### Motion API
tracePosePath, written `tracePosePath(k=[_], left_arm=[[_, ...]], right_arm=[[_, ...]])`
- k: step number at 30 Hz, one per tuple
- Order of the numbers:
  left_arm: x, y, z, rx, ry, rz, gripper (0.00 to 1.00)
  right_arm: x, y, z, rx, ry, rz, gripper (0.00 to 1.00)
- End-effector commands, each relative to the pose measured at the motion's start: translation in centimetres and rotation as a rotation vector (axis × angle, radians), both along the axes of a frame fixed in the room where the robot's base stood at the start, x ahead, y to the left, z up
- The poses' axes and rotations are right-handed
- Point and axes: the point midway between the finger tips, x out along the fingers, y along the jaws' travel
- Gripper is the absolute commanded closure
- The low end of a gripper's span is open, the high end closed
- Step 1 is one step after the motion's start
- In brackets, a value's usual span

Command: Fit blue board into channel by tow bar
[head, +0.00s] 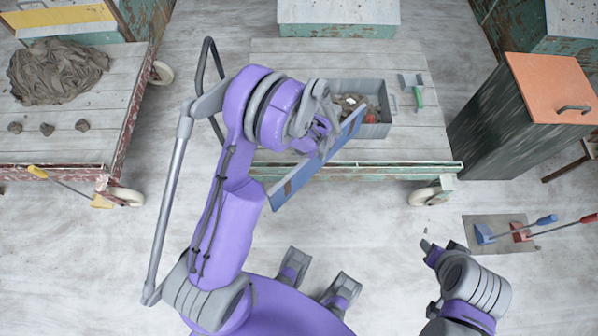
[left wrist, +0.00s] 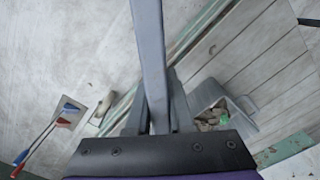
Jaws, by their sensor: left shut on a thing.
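The blue board (head: 292,186) is a long flat panel, held tilted and running diagonally over the near edge of the middle cart (head: 400,148). My left gripper (head: 322,138) is shut on it; the arm hides part of the grip. In the left wrist view a grey-blue strip (left wrist: 150,60), seemingly the board nearly edge-on, rises from between the fingers. A dark bent bar (head: 207,60), possibly the tow bar, stands at the cart's left, partly behind my arm. I cannot make out the channel. My right gripper (head: 440,248) is low at the right, away from the board; its jaws are unclear.
A grey bin (head: 372,128) of rubble stands on the cart beside the board. A green-handled tool (head: 418,97) lies right of it. A left cart (head: 60,147) carries clay. A dark cabinet (head: 500,125) and blue and red scrapers (head: 484,234) are at the right.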

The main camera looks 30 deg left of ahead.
Motion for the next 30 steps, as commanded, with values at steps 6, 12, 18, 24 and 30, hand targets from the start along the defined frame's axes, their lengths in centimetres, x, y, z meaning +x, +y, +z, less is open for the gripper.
tracePosePath(k=[6, 12, 18, 24, 30], left_arm=[[1.1, 3.3, -4.5, -0.003, -0.001, -0.303, 1.00], [2.5, 6.0, -7.3, -0.003, -0.003, -0.569, 1.00], [3.5, 7.7, -8.5, -0.002, -0.007, -0.743, 1.00], [3.8, 8.2, -9.8, -0.001, -0.008, -0.803, 1.00], [3.8, 8.2, -13.3, -0.001, -0.009, -0.805, 1.00]], right_arm=[[-0.8, 0.0, -8.6, 0.000, 0.028, 0.000, 0.50], [-0.5, 0.0, -14.9, 0.000, 0.050, 0.000, 0.50], [-0.1, 0.0, -18.5, 0.000, 0.062, 0.000, 0.50], [0.1, 0.0, -19.7, 0.000, 0.065, 0.000, 0.50], [0.2, 0.0, -20.8, 0.000, 0.068, 0.000, 0.50]])
